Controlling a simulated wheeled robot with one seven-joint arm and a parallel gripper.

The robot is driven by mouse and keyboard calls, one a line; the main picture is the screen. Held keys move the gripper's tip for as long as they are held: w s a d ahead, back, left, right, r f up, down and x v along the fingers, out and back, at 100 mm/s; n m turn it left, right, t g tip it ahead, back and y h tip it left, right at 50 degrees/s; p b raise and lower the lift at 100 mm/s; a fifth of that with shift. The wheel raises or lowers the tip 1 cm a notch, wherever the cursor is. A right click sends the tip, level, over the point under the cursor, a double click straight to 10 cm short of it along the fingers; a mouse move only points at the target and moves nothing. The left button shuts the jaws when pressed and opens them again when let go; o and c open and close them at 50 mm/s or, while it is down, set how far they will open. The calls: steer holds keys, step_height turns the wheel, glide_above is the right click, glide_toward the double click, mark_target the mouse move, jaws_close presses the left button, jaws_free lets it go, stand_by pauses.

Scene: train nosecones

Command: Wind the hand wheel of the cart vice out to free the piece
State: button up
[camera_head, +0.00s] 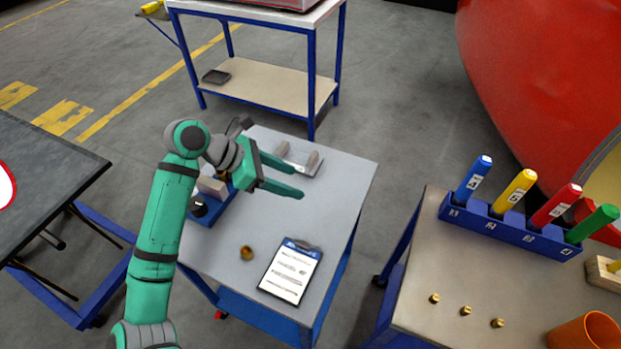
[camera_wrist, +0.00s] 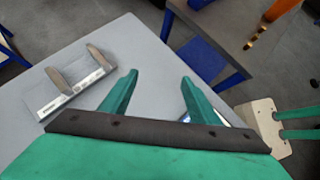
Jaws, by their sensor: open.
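The blue vice (camera_head: 222,208) stands at the left edge of the grey cart top (camera_head: 345,185), partly hidden behind my arm and gripper. A dark round part (camera_head: 198,207), which looks like its hand wheel, shows at its near left end. A pale block (camera_head: 212,187), seemingly the piece, sits at the vice; I cannot tell how tightly it is held. My gripper (camera_head: 299,183) is open and empty above the cart, its fingers pointing right, away from the vice. The wrist view shows the open fingers (camera_wrist: 158,79) with bare cart top between them; I cannot make out the vice there.
A flat holder with two uprights (camera_head: 300,160) is at the cart's back, also in the wrist view (camera_wrist: 70,92). A clipboard (camera_head: 290,271) and a brass knob (camera_head: 246,253) lie in front. A bench with coloured handles (camera_head: 515,233) stands right, a dark table (camera_head: 50,190) left.

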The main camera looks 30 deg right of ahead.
steer(key=shift+s+d+r+g+h, duration=0.15)
steer(key=shift+s+d+r+h, duration=0.2)
steer(key=shift+s+d, duration=0.3)
steer(key=shift+s+d+r+g+h, duration=0.2)
steer(key=shift+s+d+h, duration=0.2)
steer(key=shift+s+d, duration=0.2)
steer(key=shift+s+d+r+g+h, duration=0.15)
steer(key=shift+s+d+r+h, duration=0.2)
steer(key=shift+s+d, duration=0.3)
steer(key=shift+w, duration=0.1)
steer(key=shift+c, duration=1.4)
